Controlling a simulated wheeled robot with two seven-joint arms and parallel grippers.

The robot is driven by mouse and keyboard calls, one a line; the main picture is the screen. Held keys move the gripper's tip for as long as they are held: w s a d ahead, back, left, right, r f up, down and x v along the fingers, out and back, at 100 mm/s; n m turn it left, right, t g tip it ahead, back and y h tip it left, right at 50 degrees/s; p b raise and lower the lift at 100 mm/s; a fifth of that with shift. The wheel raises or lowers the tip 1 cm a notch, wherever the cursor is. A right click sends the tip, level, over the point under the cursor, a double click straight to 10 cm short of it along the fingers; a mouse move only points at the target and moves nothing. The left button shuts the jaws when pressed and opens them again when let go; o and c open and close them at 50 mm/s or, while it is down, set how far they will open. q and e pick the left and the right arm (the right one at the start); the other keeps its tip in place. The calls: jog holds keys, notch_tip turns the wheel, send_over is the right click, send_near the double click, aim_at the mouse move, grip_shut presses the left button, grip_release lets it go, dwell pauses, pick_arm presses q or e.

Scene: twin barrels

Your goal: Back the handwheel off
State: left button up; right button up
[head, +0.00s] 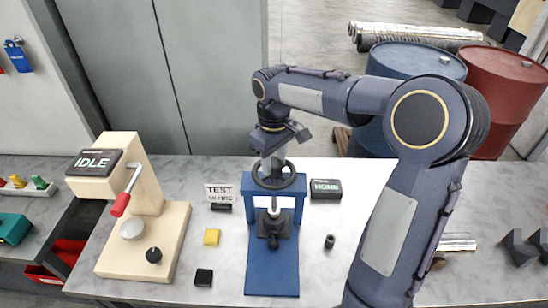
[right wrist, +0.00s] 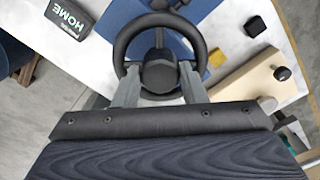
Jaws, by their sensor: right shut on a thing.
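The black handwheel (head: 273,174) sits on top of a blue press frame (head: 246,190) in the middle of the bench. In the right wrist view the handwheel (right wrist: 118,50) shows from above, with its hub between my fingers. My right gripper (head: 274,158) reaches down to the wheel from above. In the wrist view its two fingers (right wrist: 159,80) are shut on the wheel, one on each side of the hub. A dark clamp part with a light spindle (head: 272,215) stands under the crossbar. My left gripper is not in view.
A HOME block (head: 326,189) stands right of the press, a TEST sign (head: 219,192) left. A beige lever machine reading IDLE (head: 172,235) is further left. Yellow (head: 212,237) and black (head: 204,278) blocks and a small dark cylinder (head: 329,241) lie nearby. Barrels (head: 402,62) stand behind.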

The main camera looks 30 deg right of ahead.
jog(key=n, duration=0.3)
jog(key=shift+r+n+p, duration=0.1)
jog(key=shift+n+p, duration=0.2)
jog(key=shift+n, duration=0.1)
jog(key=n, duration=0.3)
jog(key=shift+n, duration=0.3)
jog(key=n, duration=0.4)
jog(key=shift+n, duration=1.9)
jog(key=o, duration=1)
